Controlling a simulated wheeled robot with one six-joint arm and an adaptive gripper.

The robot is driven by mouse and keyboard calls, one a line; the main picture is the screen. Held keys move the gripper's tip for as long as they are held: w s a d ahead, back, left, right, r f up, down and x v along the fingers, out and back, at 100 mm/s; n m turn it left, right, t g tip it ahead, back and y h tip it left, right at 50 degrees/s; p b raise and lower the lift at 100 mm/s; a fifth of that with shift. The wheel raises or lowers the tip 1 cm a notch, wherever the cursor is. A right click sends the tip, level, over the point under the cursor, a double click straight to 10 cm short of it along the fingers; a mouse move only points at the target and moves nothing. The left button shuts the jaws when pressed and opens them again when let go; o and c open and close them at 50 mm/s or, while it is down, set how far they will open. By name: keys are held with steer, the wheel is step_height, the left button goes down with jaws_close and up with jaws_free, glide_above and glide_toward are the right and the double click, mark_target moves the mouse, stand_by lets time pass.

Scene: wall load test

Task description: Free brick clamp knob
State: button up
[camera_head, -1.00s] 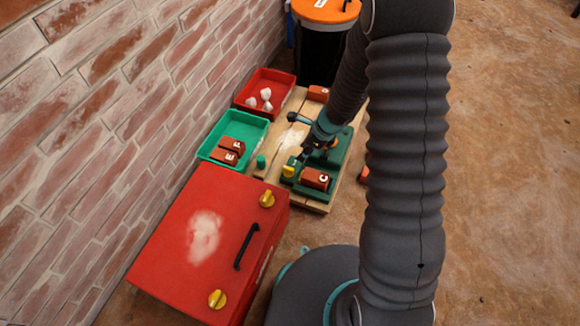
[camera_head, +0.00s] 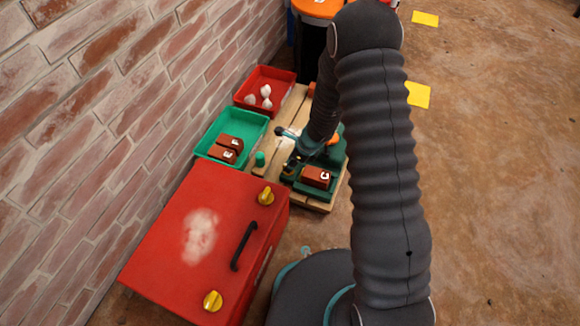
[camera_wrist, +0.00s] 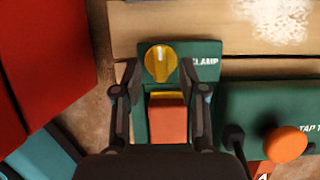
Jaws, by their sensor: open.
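In the wrist view the yellow clamp knob (camera_wrist: 160,62) sits on a green base marked CLAMP (camera_wrist: 205,62). A red-orange brick (camera_wrist: 168,122) lies in the clamp just below the knob. My gripper (camera_wrist: 160,78) is open, with one finger on each side of the knob and brick. Nothing is between the fingers in a grip, and I cannot tell how far above the knob they are. In the head view the brick marked C (camera_head: 316,177) sits in the green clamp base (camera_head: 322,191); my gripper (camera_head: 290,165) hides the knob there.
A green base marked TAP T (camera_wrist: 260,105) with an orange knob (camera_wrist: 286,143) stands to the right. A red box (camera_head: 185,225) with yellow knobs stands in front. A green tray (camera_head: 208,135) holds bricks; a red tray (camera_head: 250,75) holds white pieces. The brick wall is at left.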

steer(key=shift+x, duration=0.9)
jaws_close()
steer(key=shift+r+n, duration=0.15)
steer(key=shift+n, duration=0.15)
steer(key=n+g+p, duration=0.1)
steer(key=n+p, duration=0.1)
steer(key=n, duration=0.1)
steer(key=shift+w+y+p, duration=0.1)
steer(key=shift+y+p, duration=0.2)
steer(key=shift+p, duration=0.1)
steer(key=n+g+p, duration=0.1)
steer(key=n+g, duration=0.1)
steer(key=n, duration=0.2)
steer(key=shift+w, duration=0.1)
steer(key=n, duration=0.2)
steer(key=n+g+h, duration=0.1)
steer(key=n, duration=0.2)
steer(key=shift+w+a+f+g, duration=0.1)
steer(key=shift+f+g, duration=0.1)
steer(key=shift+g, duration=0.1)
steer(key=n+h+b, duration=0.1)
steer(key=n, duration=0.1)
steer(key=n+g, duration=0.1)
steer(key=n, duration=0.2)
steer(key=shift+a+h+b, duration=0.1)
steer(key=shift+h+b, duration=0.3)
steer(key=shift+r, duration=0.1)
